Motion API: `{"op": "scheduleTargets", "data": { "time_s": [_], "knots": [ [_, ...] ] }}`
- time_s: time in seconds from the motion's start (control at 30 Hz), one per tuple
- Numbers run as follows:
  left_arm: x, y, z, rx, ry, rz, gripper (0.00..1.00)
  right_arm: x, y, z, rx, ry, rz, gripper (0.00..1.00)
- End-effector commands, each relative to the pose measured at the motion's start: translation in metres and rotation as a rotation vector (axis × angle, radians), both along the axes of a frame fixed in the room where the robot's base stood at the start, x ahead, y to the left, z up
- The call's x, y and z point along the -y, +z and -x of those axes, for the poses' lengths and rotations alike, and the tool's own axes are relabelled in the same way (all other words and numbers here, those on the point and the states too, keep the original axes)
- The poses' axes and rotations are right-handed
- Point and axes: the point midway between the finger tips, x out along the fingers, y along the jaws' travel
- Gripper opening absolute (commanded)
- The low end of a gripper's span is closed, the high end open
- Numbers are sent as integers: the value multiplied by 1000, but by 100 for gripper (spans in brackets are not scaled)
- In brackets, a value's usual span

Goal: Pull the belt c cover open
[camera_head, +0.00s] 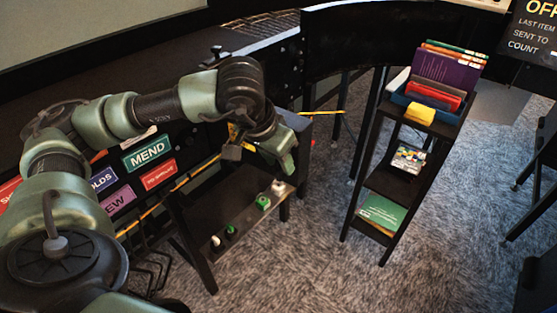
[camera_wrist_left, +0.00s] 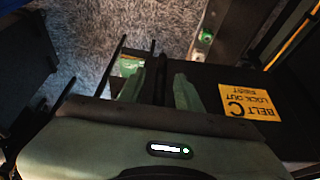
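The belt C cover (camera_wrist_left: 290,98) is a dark panel in the left wrist view. It bears a yellow label (camera_wrist_left: 250,103) reading "BELT C LOCK OUT FIRST", upside down there. In the head view my left arm hides most of the cover; a bit of yellow shows beside the wrist (camera_head: 233,134). My left gripper (camera_head: 284,163) points down at the cover's end. In the left wrist view its two green fingers (camera_wrist_left: 159,88) stand apart, with a thin dark bar between them. I cannot tell whether they touch the bar. My right gripper is not in view.
Below the gripper is a dark shelf (camera_head: 245,205) with several green and white knobs. A narrow rack (camera_head: 370,190) with books and a blue bin (camera_head: 430,97) stands to the right. Colored signs such as "MEND" (camera_head: 148,153) line the left. Carpet between is clear.

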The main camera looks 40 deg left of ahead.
Motion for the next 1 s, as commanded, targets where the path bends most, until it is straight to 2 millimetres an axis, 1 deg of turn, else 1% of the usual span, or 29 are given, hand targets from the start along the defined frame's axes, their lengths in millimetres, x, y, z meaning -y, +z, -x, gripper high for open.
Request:
{"op": "scheduleTargets", "data": {
  "time_s": [0.27,0.37,0.73,0.87,1.0],
  "knots": [
    [0,0,0,-1,0,-1,34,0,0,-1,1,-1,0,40],
    [0,5,2,1,0,-1,34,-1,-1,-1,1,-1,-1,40],
    [-2,59,24,4,1,1,34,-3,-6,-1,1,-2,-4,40],
    [-2,69,28,2,0,0,34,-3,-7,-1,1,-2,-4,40],
    [-2,72,30,-1,0,0,34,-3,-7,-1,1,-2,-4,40]
  ]
}}
